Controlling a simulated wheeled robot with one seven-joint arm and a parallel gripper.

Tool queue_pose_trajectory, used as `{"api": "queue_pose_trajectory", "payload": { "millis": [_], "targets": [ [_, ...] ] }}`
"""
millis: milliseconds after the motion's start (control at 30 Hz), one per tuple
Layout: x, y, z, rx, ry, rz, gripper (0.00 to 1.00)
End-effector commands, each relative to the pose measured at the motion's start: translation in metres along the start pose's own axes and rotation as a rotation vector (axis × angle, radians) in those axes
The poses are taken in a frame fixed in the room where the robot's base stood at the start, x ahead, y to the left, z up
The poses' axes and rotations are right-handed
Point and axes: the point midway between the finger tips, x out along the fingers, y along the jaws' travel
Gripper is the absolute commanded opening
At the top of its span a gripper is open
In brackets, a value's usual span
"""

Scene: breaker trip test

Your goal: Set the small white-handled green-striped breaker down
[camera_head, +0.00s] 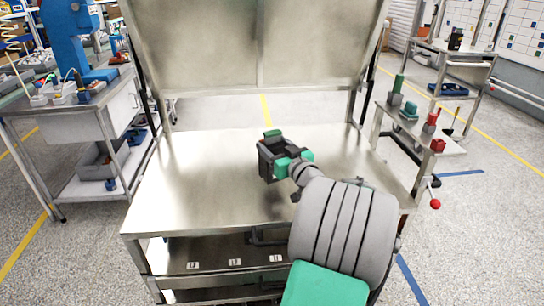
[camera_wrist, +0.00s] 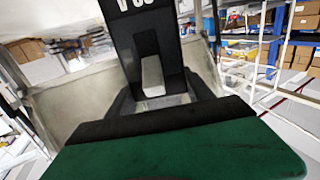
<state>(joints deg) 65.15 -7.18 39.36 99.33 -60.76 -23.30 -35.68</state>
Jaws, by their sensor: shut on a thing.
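My gripper (camera_head: 271,153) is shut on a dark breaker and holds it over the steel table (camera_head: 200,165), toward its right half. In the wrist view the breaker (camera_wrist: 145,32) is a black block with a pale handle (camera_wrist: 152,76) and white print along its edge. The dark jaws of my gripper (camera_wrist: 160,100) lie to either side of it. In the head view the dark jaws hide much of the breaker. I cannot make out its green stripe for sure. A faint shadow lies on the tabletop below my gripper, and I see no clear contact with the table.
The tabletop is bare around my gripper. A raised steel panel (camera_head: 200,45) stands behind it. A shelf (camera_head: 430,135) at the right holds green and red blocks. A lower shelf (camera_head: 215,252) bears small white labels. A workbench (camera_head: 85,115) stands at the left.

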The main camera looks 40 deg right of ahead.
Motion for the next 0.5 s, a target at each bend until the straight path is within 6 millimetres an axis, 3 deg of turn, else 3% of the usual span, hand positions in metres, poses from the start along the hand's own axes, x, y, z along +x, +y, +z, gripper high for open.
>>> {"api": "queue_pose_trajectory", "payload": {
  "millis": [133, 300, 500],
  "targets": [
    [0.011, -0.001, 0.011, -0.002, 0.003, -0.003, 0.00],
    [0.010, 0.000, 0.038, -0.002, 0.004, -0.002, 0.00],
    [0.010, -0.001, 0.037, -0.005, 0.005, -0.002, 0.00]
  ]
}}
